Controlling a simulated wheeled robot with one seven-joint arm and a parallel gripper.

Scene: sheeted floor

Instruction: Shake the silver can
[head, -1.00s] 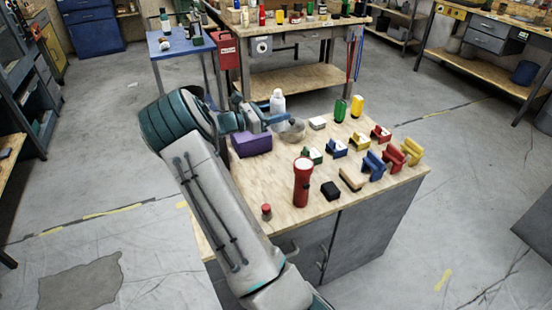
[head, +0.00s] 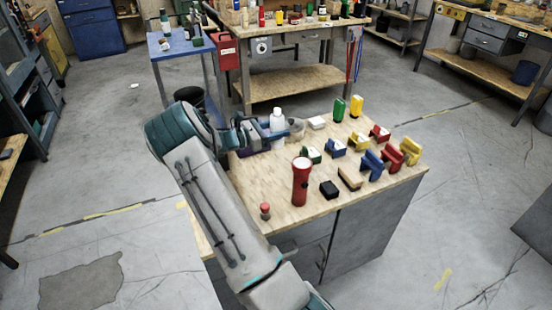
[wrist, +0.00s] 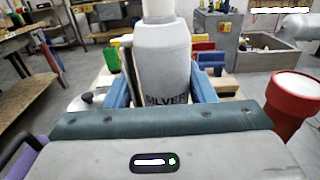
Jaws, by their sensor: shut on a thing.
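The silver can (head: 277,119) is a pale grey bottle-shaped can with a narrower white top. In the wrist view, the can (wrist: 165,62) stands upright between the blue fingers, and its label reads "SILVER". My gripper (wrist: 163,92) is shut on the can's lower body. In the head view, my gripper (head: 275,131) is at the back left of the wooden bench top (head: 235,195). The can's bottom is hidden, so I cannot tell whether it touches the bench.
A red flashlight (head: 301,182) stands near the front, with a small red-topped item (head: 265,211) to its left. Several coloured blocks and clamps crowd the right side. Green (head: 339,109) and yellow (head: 356,106) containers stand at the back.

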